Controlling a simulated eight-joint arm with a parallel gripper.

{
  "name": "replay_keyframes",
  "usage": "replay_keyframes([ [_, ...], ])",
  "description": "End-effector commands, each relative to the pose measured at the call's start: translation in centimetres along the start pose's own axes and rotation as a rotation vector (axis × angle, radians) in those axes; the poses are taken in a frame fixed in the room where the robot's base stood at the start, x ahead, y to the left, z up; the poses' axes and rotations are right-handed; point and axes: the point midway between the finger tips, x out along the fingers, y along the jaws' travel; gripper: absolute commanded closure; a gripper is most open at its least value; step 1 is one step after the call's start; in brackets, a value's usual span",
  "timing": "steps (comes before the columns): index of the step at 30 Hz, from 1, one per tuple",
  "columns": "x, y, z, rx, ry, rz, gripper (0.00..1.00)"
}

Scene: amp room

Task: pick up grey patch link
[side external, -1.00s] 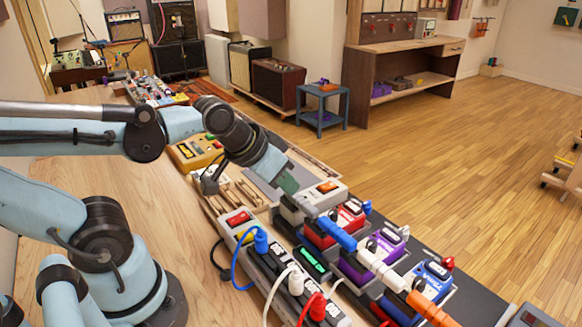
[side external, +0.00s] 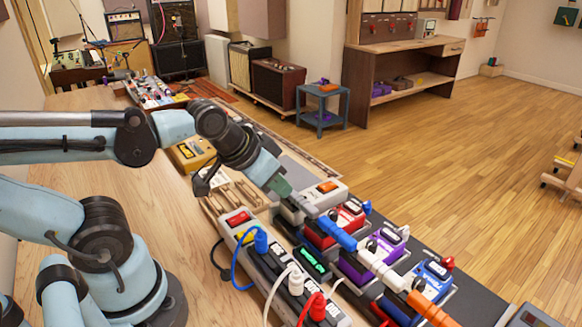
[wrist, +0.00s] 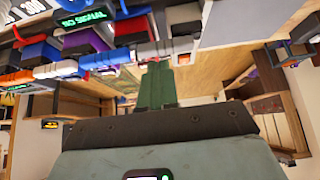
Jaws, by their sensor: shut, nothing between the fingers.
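The grey patch link (side external: 307,206) is a short grey piece at the upper-left end of a row of coloured links in the side view. A blue link (side external: 338,234) follows it. My gripper (side external: 287,194) has green fingers, shut and empty, pointing down and right just short of the grey link. I cannot tell whether the fingertips touch it. In the wrist view the closed green fingers (wrist: 158,82) point at the grey link (wrist: 147,51), which is partly hidden behind them.
A white link (side external: 378,267) and an orange link (side external: 430,308) continue the row above red, purple and blue pedals. A grey box with an orange switch (side external: 327,187) stands close beside the fingers. A power strip (side external: 275,268) with plugs and cables lies in front.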

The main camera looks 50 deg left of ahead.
Motion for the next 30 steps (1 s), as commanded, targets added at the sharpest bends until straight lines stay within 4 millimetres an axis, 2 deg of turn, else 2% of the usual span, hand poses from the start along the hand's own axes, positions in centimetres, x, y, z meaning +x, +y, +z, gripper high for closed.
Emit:
replay_keyframes([
  [3, 0.0, 0.0, 0.0, 0.000, 0.000, 0.000, 1.00],
  [4, 0.0, 0.0, 0.0, 0.000, 0.000, 0.000, 0.97],
  [12, 0.0, 0.0, 0.0, 0.000, 0.000, 0.000, 0.56],
  [14, 0.0, 0.0, 0.0, 0.000, 0.000, 0.000, 0.49],
  [23, -0.1, 0.0, -0.1, 0.017, -0.007, 0.000, 0.49],
  [26, -0.3, 0.0, -0.8, 0.101, -0.041, 0.002, 0.49],
  [30, -0.8, 0.1, -2.5, 0.358, -0.142, 0.027, 0.49],
])
